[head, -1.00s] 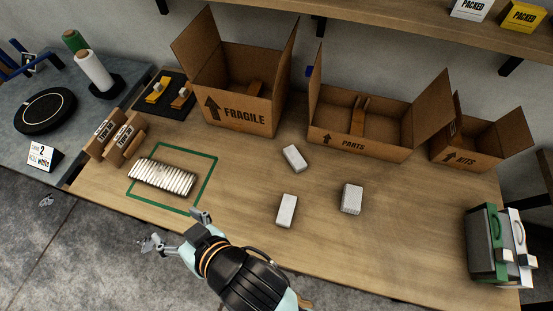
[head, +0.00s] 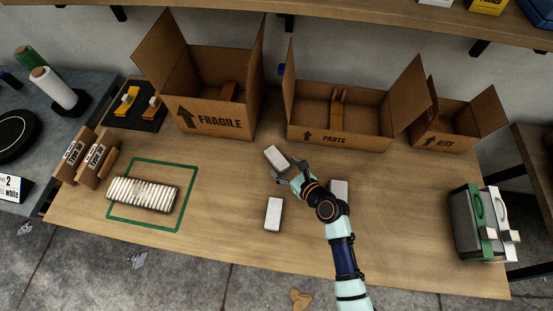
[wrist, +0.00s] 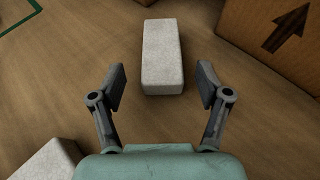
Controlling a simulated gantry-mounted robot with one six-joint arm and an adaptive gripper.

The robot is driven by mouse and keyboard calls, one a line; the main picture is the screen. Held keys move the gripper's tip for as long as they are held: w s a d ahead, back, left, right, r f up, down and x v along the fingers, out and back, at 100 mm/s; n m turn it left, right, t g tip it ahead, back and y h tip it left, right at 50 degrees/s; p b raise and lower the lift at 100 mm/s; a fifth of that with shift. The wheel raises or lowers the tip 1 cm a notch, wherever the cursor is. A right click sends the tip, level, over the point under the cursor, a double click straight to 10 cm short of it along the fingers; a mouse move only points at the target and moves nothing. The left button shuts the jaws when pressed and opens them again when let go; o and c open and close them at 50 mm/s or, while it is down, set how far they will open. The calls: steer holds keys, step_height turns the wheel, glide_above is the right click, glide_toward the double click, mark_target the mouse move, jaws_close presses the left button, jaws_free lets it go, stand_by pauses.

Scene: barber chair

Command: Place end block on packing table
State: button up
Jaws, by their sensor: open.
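Three pale rectangular blocks lie on the wooden packing table (head: 235,240). I cannot tell which one the task calls the end block. The far block (head: 274,156) lies just ahead of my gripper (head: 287,169). In the wrist view this block (wrist: 162,50) is lined up with the gap between the open fingers (wrist: 162,88), its near end close to the fingertips, and nothing is gripped. The near block (head: 273,213) lies below it and also shows at the wrist view's lower left (wrist: 48,162). The right block (head: 339,186) is partly hidden by my arm.
Cardboard boxes marked FRAGILE (head: 216,124), PARTS (head: 330,139) and KITS (head: 440,141) stand along the back. A row of white pieces (head: 142,194) lies inside a green outline (head: 187,208) at left. Green and white cases (head: 482,222) stand at right.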

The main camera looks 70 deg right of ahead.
mark_target(279, 160)
steer(key=b+x, duration=0.1)
steer(key=x, duration=0.2)
steer(key=b+x, duration=0.1)
steer(key=x, duration=0.1)
steer(key=shift+w+d+r+b, duration=0.2)
steer(key=shift+d+b, duration=0.1)
steer(key=shift+a, duration=0.1)
steer(key=shift+c, duration=0.2)
steer(key=c, duration=1.1)
steer(key=shift+r, duration=0.1)
step_height(279, 160, up, 20)
steer(key=p, duration=1)
